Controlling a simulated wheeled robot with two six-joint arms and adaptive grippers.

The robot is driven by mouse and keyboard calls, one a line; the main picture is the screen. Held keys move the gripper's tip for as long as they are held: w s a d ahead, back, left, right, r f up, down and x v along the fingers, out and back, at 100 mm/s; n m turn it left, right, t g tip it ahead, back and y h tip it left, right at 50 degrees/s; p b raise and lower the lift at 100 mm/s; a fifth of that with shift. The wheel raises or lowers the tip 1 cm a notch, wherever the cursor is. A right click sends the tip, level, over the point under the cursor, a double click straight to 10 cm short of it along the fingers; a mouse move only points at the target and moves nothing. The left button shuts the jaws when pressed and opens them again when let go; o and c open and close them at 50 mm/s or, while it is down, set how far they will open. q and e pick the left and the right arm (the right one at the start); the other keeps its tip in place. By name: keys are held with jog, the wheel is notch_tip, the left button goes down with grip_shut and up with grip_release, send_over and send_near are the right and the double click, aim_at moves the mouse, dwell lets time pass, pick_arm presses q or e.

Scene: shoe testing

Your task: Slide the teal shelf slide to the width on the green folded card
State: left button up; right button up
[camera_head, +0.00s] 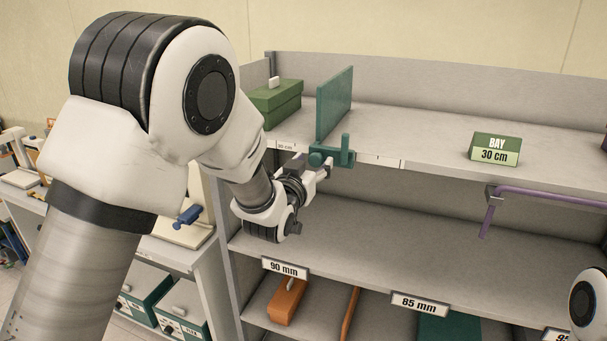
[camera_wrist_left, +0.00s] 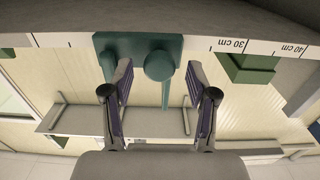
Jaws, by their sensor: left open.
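The teal shelf slide has an upright panel (camera_head: 335,103) on the top shelf and a bracket with a round knob (camera_head: 343,152) at the shelf's front edge. The green folded card (camera_head: 495,150) stands further right and reads "BAY 30 cm". My left gripper (camera_head: 318,167) is open at the bracket, just in front of the shelf edge. In the left wrist view, its two fingers (camera_wrist_left: 158,76) are spread on either side of the round knob (camera_wrist_left: 158,65), with gaps showing. My right gripper is not in view.
A white scale strip (camera_wrist_left: 262,46) runs along the shelf edge, with 30 cm and 40 cm marks readable. A green box (camera_head: 276,103) stands left of the panel. The shelf between panel and card is clear. A purple bar (camera_head: 550,196) sits below the shelf edge at right.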

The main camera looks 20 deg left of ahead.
pick_arm(q)
jog(key=s, duration=0.9)
jog(key=shift+s+a, duration=0.15)
jog(key=shift+s, duration=0.1)
